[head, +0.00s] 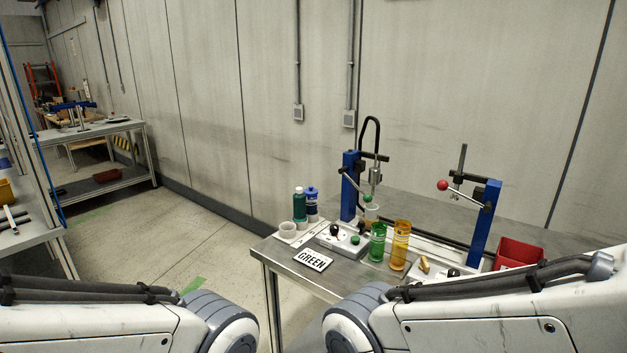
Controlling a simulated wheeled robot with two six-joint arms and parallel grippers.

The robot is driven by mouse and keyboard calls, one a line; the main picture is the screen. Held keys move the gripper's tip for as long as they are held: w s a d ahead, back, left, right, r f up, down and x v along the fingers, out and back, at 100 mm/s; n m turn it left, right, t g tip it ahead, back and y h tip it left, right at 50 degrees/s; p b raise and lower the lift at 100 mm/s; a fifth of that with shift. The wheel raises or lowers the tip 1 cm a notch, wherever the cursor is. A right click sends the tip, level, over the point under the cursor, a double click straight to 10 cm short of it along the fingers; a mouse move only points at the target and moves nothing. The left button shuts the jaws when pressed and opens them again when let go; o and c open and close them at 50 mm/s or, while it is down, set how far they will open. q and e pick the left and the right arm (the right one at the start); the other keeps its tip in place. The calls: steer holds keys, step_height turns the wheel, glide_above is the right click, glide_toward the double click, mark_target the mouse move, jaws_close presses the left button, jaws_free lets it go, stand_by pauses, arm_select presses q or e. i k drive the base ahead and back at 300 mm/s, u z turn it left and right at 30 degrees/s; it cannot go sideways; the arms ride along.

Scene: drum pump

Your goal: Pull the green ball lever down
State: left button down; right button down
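The green ball (367,198) is the small knob at the lower right end of a thin lever. The lever slopes down to the right from the blue upright (349,186) of the left press on the workbench (285,262). A clear cup-like part stands just below the ball; I cannot tell whether they touch. A second press with a blue upright (486,222) has a lever with a red ball (442,185) at its upper left end. Only my arm links show along the bottom edge; both grippers are out of view.
A green cup (377,242) and an amber cup (400,245) stand before the presses.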

mark_target(367, 198)
steer(key=u, duration=0.3)
steer(key=i, duration=0.75)
steer(key=z, duration=0.7)
steer(key=i, duration=0.6)
steer(key=z, duration=0.6)
